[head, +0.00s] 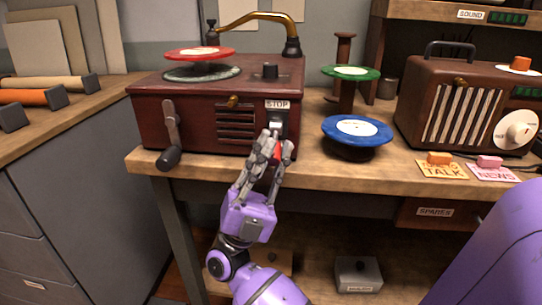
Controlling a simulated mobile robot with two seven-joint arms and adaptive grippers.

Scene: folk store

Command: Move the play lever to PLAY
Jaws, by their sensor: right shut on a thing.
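A dark red record player (190,118) stands on the wooden workbench, with a red record (200,53) above its platter (201,73). A STOP label (278,104) is on its front right. The play lever (278,151) is below the label; its red part shows between my fingers and the rest is mostly hidden. My right gripper (272,150) is shut on the play lever, reaching up from below in front of the bench edge. No PLAY label is visible. My left gripper is not in view.
A crank (171,135) hangs on the player's front left. A blue record (357,131) on a stand and a green record (351,72) are to the right. A radio (465,100) and the TALK (441,168) and NEWS (491,171) cards are farther right.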

